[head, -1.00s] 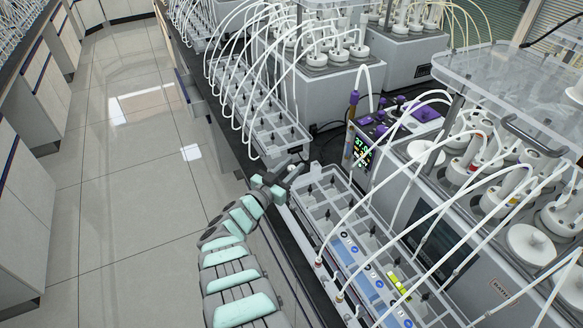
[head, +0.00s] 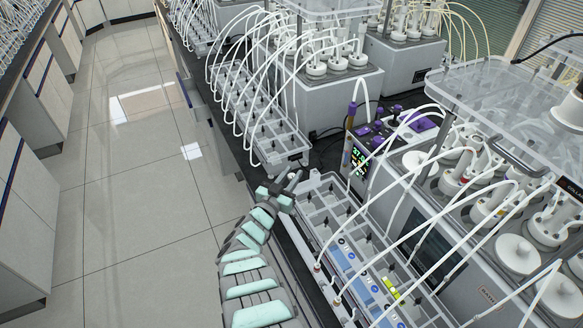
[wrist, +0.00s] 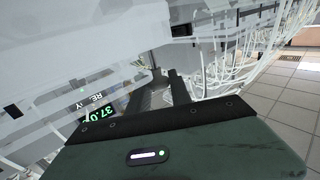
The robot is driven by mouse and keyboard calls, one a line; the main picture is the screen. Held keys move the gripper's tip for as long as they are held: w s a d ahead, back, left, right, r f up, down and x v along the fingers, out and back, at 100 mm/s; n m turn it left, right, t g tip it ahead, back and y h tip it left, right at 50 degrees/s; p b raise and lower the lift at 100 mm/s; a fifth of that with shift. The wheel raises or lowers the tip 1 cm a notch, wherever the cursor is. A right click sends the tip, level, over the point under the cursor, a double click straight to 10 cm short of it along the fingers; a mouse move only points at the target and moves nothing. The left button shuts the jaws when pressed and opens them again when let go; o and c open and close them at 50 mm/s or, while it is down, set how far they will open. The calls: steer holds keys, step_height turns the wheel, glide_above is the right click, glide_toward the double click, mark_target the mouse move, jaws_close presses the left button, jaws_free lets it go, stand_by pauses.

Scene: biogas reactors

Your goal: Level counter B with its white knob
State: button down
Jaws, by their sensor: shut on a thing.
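The near gas counter (head: 318,222), a long grey tray with rows of cells, stands on the bench beside the reactor unit; I take it as counter B, though I can read no letter on it. A yellow-green level vial (head: 391,291) sits on it; its bubble is too small to read. My gripper (head: 293,183) is at the counter's far left corner, its fingers closed together low beside the end wall. In the wrist view the dark fingers (wrist: 165,92) point at the grey end. The white knob is hidden between or behind the fingers.
White tubes (head: 372,225) arch over the counter from the reactor unit (head: 480,215). A second counter (head: 262,130) lies just beyond my gripper. The floor (head: 120,190) to the left is clear.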

steer(key=y+p, duration=0.1)
steer(key=r+n+p, duration=0.1)
steer(key=shift+d+t+y+p, duration=0.2)
steer(key=shift+t+y+p, duration=0.2)
steer(key=shift+s+f+n+y+p, duration=0.1)
steer(key=shift+f+n+y+p, duration=0.25)
steer(key=shift+p, duration=0.3)
steer(key=shift+r+n+t+y+p, duration=0.15)
steer(key=shift+n+t+y+p, duration=0.2)
steer(key=shift+y+p, duration=0.15)
steer(key=shift+a+n+y, duration=0.1)
steer(key=shift+n+y, duration=0.2)
steer(key=shift+y, duration=0.15)
steer(key=shift+n+y+p, duration=0.3)
steer(key=shift+y+p, duration=0.2)
steer(key=shift+f, duration=0.25)
steer(key=shift+a, duration=0.1)
